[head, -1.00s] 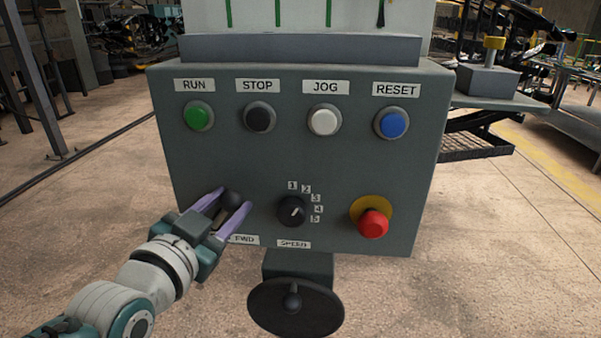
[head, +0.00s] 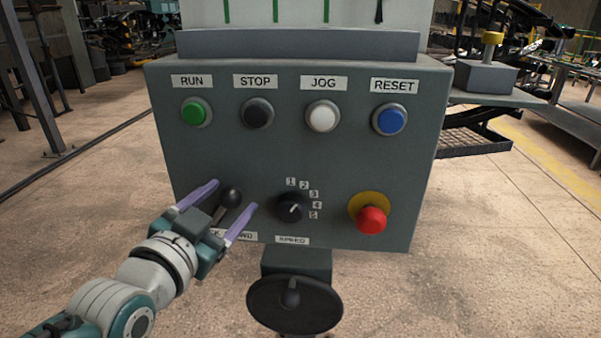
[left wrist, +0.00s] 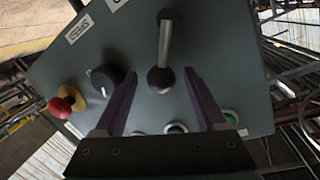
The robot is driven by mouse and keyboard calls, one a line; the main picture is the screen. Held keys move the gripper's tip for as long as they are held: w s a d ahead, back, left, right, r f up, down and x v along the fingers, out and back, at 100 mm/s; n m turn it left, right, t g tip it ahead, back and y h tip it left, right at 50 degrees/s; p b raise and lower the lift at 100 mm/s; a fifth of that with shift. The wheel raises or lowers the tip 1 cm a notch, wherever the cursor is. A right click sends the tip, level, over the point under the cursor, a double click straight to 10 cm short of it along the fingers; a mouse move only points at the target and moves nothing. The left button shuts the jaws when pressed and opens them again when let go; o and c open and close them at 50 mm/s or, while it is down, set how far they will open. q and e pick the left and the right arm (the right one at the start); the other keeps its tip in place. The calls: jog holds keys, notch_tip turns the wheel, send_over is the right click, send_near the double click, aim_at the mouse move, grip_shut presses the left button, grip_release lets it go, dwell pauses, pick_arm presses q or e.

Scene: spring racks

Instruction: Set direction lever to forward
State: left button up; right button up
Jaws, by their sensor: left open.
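The direction lever has a black ball knob (head: 231,197) on a short shaft at the lower left of the grey control panel (head: 330,165). In the left wrist view its metal shaft (left wrist: 166,43) and knob (left wrist: 160,81) show plainly. In the head view the shaft runs from lower left up to the knob. My left gripper (head: 233,195) is open, with one purple finger on each side of the knob and a visible gap to both. My right gripper is not in view.
The black speed knob (head: 289,206) sits close to the right of the lever. A red emergency button (head: 371,220) is farther right. Green (head: 195,112), black, white and blue buttons line the top. A handwheel (head: 294,304) is below the panel.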

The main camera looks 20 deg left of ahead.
pick_arm(q)
jog(key=s+r+p, duration=0.1)
jog(key=s, duration=0.8)
jog(key=shift+s+d, duration=0.35)
jog(key=shift+s, duration=0.05)
